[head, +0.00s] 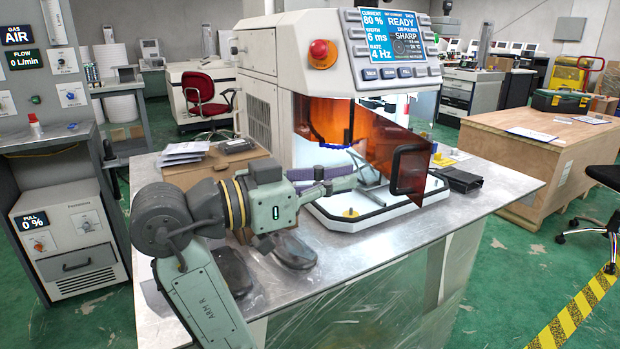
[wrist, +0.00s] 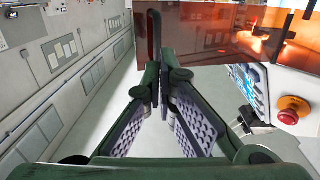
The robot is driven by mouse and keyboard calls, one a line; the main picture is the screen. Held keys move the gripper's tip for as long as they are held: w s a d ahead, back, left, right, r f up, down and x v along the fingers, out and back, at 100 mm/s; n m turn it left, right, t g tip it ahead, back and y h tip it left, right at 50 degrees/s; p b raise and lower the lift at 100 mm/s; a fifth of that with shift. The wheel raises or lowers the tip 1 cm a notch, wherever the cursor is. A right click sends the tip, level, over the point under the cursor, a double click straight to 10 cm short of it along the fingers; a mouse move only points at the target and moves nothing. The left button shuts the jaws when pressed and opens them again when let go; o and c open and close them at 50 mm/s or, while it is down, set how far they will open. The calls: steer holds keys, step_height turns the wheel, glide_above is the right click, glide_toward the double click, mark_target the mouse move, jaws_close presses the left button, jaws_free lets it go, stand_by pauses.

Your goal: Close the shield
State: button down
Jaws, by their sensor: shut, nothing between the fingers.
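The shield (head: 390,135) is a clear orange panel on the front of the white machine (head: 270,110). It stands swung outward, with the lit chamber open beside it. Its black handle (head: 393,170) is near the free edge. In the wrist view the shield (wrist: 220,35) spans the upper right, and a dark upright bar, apparently the handle (wrist: 154,32), shows at its left edge. My gripper (head: 350,177) is shut and empty, left of the handle and in front of the chamber. In the wrist view my gripper (wrist: 160,78) points toward the bar; contact cannot be told.
A white-rimmed base tray (head: 345,222) lies below the shield on the metal table (head: 400,250). A red emergency button (head: 322,52) and a control screen (head: 393,40) sit above. A black object (head: 460,180) lies right of the tray. Dark rounded objects (head: 293,250) lie below my gripper.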

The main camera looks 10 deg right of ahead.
steer(key=p+x, duration=0.1)
steer(key=x, duration=0.5)
steer(key=shift+d+p, duration=0.3)
steer(key=shift+d, duration=0.05)
steer(key=shift+w+d, duration=0.1)
steer(key=shift+w, duration=0.05)
